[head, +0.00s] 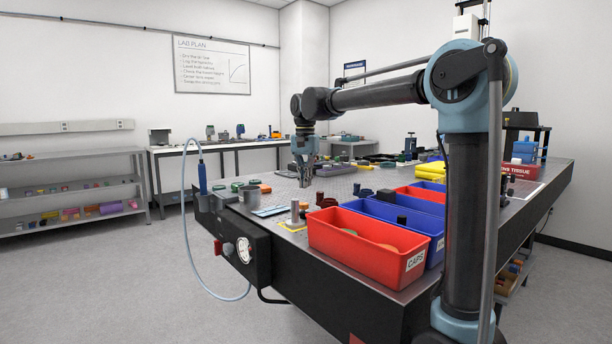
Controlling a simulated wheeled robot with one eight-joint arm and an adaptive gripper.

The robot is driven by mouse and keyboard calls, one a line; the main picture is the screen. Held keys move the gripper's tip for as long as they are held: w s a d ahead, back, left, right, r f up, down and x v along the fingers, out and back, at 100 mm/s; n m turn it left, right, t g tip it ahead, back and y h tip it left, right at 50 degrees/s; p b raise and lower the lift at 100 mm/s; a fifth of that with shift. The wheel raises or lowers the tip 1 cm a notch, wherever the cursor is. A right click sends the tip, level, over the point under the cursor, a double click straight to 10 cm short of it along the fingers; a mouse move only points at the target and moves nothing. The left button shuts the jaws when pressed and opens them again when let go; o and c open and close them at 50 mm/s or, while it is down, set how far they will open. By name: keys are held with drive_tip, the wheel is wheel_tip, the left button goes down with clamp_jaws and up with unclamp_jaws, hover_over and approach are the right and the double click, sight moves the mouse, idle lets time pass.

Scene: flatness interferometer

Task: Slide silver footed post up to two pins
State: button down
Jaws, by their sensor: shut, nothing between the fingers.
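A silver post (295,211) stands upright near the front left corner of the dark optical table (335,188). Its base is at a small yellow-marked patch (291,229), too small to make out in detail. My gripper (305,184) points down above the table, behind the post in this view and a little to its right. Its fingers are shut and empty, apart from the post. I cannot make out the two pins for certain among the small parts near the post.
A red bin (350,258) labelled CAPS stands just right of the post, with a blue bin (418,221) beside it. Small dark red parts (327,201) stand behind the red bin. A grey cylinder (250,197) and a light blue strip (269,211) lie left.

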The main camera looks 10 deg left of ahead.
sight(302, 204)
wheel_tip(302, 204, down, 5)
drive_tip(key=shift+r, duration=0.15)
drive_tip(key=s, duration=0.3)
drive_tip(key=shift+a+f, duration=0.25)
drive_tip(key=shift+a, duration=0.1)
drive_tip(key=shift+s+a, duration=0.1)
drive_tip(key=shift+s, duration=0.45)
drive_tip(key=shift+s, duration=0.1)
drive_tip(key=shift+s+a, duration=0.2)
drive_tip(key=shift+s, duration=0.5)
